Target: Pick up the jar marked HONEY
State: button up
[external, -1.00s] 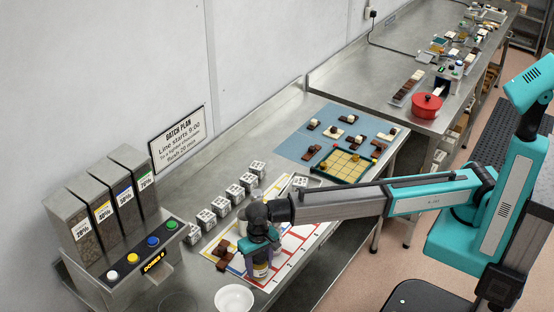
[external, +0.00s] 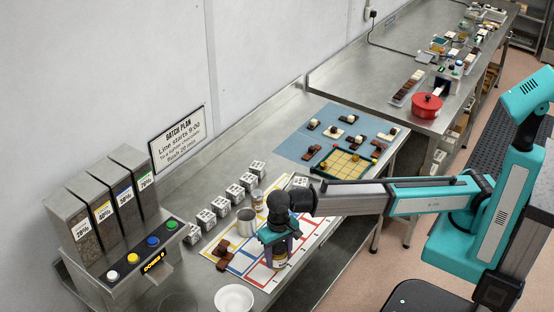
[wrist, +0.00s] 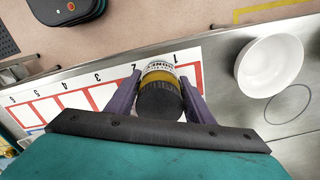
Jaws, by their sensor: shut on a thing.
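The jar marked HONEY (wrist: 158,88) has a dark lid, a pale label and amber contents. In the wrist view it sits between the two purple fingers of my gripper (wrist: 160,93), which is shut on it. In the external view the jar (external: 279,260) shows below my gripper (external: 279,252), over the red-framed part of the numbered mat (external: 252,271). I cannot tell whether its base touches the mat.
A white bowl (external: 234,298) stands near the front edge, and in the wrist view the bowl (wrist: 268,66) is right of the jar. A metal cup (external: 246,222), another jar (external: 257,199) and brown blocks (external: 226,253) are close by. White cubes (external: 220,206) line the wall side.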

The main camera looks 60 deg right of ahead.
jog(key=s+d+b, duration=0.2)
jog(key=s+d, duration=0.4)
jog(key=shift+s+d+r, duration=0.35)
jog(key=shift+d+r, duration=0.05)
jog(key=shift+r, duration=0.05)
dwell(0.6)
